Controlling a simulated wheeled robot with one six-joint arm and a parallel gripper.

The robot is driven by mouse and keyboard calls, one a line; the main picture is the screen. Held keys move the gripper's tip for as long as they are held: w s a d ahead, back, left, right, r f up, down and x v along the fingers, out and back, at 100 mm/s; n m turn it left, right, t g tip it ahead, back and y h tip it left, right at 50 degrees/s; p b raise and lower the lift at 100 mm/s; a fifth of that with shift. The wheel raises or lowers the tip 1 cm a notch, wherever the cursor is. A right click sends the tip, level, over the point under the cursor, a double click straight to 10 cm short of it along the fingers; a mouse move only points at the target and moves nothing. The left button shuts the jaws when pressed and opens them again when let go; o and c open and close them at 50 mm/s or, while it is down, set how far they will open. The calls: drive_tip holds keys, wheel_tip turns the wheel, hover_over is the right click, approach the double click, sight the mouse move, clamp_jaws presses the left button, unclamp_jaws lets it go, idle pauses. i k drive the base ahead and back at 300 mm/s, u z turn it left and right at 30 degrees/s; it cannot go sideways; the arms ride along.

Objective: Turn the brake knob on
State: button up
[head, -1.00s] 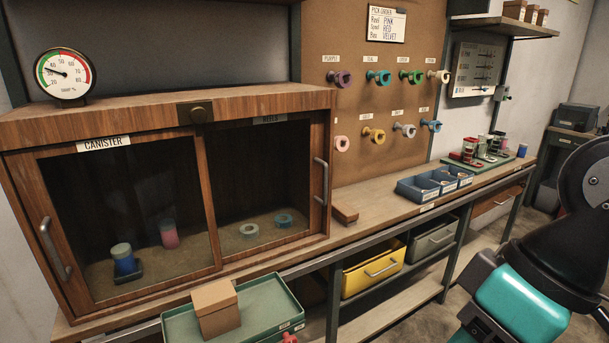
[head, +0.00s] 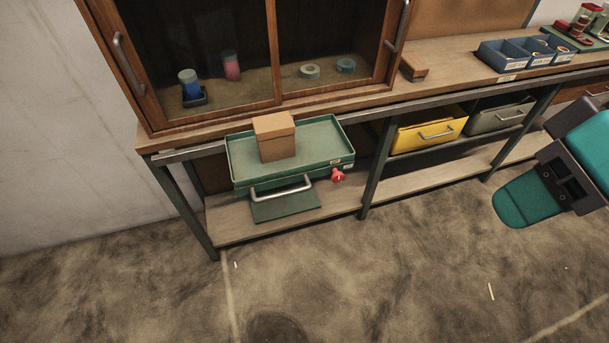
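A small red knob (head: 338,175) sits at the front right of a green tray unit (head: 240,160) below the cabinet. It sticks out just under the tray's front edge, near small white labels. Which way it is turned is too small to tell. My arm enters from the right edge, and its teal and black end, which I take to be my gripper (head: 528,200), is well right of the knob and apart from it. No separate fingertips show, so its opening cannot be told.
A cardboard box (head: 275,138) stands on the green tray. A metal handle (head: 281,189) sticks out at the tray unit's front. A yellow drawer (head: 428,131) and a grey drawer (head: 500,112) are to the right. The concrete floor (head: 400,270) in front is clear.

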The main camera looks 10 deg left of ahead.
sight(337, 176)
drive_tip(key=z, duration=0.55)
drive_tip(key=k, duration=1.3)
drive_tip(key=u, duration=0.1)
drive_tip(key=i, duration=0.85)
drive_tip(key=u, duration=0.35)
